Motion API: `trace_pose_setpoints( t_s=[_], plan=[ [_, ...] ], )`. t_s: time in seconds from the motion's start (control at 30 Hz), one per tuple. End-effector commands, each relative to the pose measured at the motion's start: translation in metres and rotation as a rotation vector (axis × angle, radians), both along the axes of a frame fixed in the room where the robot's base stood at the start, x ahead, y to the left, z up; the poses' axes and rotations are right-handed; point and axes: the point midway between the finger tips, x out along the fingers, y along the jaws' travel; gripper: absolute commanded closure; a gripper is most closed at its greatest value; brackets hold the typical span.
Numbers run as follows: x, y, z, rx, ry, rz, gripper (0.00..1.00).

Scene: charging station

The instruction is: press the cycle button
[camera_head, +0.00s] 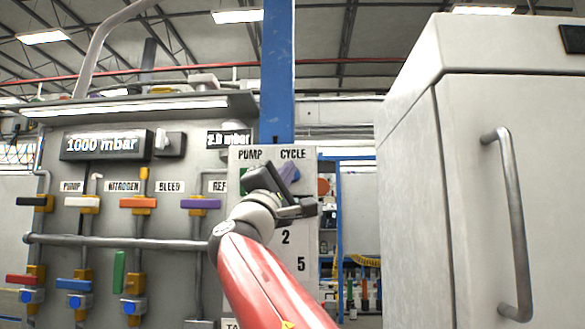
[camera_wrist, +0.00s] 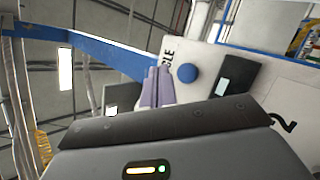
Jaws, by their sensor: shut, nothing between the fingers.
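The cycle button is a round blue knob (camera_wrist: 187,73) on the white panel, close to a partly covered label ending in "CLE" in the wrist view. In the head view my gripper hides the button, just below the word CYCLE on the panel (camera_head: 246,154). My gripper (camera_head: 290,172) is in front of that spot, its lavender fingers pointing at the panel. In the wrist view the fingers (camera_wrist: 158,72) are shut together and empty, with their tips left of the blue button. I cannot tell whether they touch the panel.
A valve board with pipes and coloured handles (camera_head: 138,203) stands at left. A large white cabinet with a grey handle (camera_head: 513,220) stands at right. A blue post (camera_head: 277,70) rises behind the panel.

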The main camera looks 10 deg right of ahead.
Motion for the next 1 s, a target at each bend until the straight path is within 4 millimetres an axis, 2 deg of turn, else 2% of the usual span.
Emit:
trace_pose_setpoints(
  t_s=[0.1,0.3,1.0],
  plan=[
    [0.015,-0.005,0.002,0.0,0.002,-0.001,1.0],
    [0.03,-0.01,0.001,0.001,0.001,0.0,1.0],
    [0.032,-0.011,0.0,0.001,0.0,0.0,1.0]
  ],
)
